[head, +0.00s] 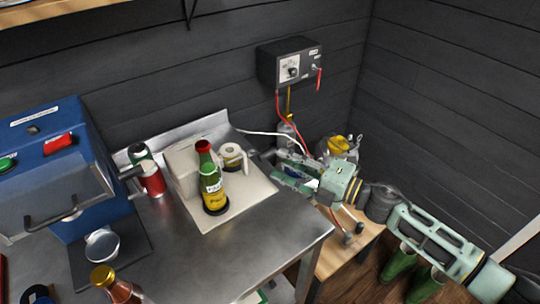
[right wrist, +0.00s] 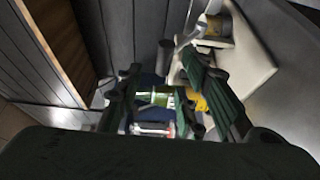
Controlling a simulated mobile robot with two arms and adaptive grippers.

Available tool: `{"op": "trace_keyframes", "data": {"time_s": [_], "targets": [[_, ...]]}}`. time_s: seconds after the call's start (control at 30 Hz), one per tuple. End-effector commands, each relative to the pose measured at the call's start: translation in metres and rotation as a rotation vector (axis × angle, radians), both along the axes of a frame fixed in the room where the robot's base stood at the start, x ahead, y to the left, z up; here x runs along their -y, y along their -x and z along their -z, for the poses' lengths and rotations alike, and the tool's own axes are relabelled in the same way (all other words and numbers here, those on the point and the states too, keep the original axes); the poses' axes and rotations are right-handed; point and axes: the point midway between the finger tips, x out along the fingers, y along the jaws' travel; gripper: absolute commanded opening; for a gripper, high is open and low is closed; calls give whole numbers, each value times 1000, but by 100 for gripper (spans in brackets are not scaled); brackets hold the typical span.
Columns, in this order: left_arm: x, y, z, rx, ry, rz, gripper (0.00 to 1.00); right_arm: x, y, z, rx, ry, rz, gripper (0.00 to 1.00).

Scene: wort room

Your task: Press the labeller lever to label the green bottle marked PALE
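The green bottle (head: 210,186) with a red cap and a PALE label stands upright on the cream labeller (head: 247,196), on the steel table. A white label roll (head: 232,157) sits behind it. In the right wrist view the labeller (right wrist: 250,62) is at the upper right. A grey cylindrical knob (right wrist: 165,56), apparently the lever's end, shows just beyond my right fingertips. My right gripper (head: 283,171) is beside the labeller's right side. In the right wrist view its fingers (right wrist: 163,84) are apart with nothing held; contact with the knob cannot be told. My left gripper is not in view.
A blue machine (head: 62,150) with a front handle stands at the left, with a red can (head: 152,180) beside it. An amber bottle (head: 120,288) is at the front. A black control box (head: 290,64) hangs on the wall. The table's front right is clear.

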Motion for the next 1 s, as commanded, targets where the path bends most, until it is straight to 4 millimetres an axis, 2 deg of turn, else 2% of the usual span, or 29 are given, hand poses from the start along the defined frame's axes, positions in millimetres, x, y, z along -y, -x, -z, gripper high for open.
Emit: {"op": "trace_keyframes", "data": {"time_s": [0.1,0.3,1.0], "targets": [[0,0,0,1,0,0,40,22,13,3,-4,3,3,35],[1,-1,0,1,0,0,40,41,24,3,-4,2,3,35],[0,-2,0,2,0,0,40,45,27,3,-4,3,2,35]]}}
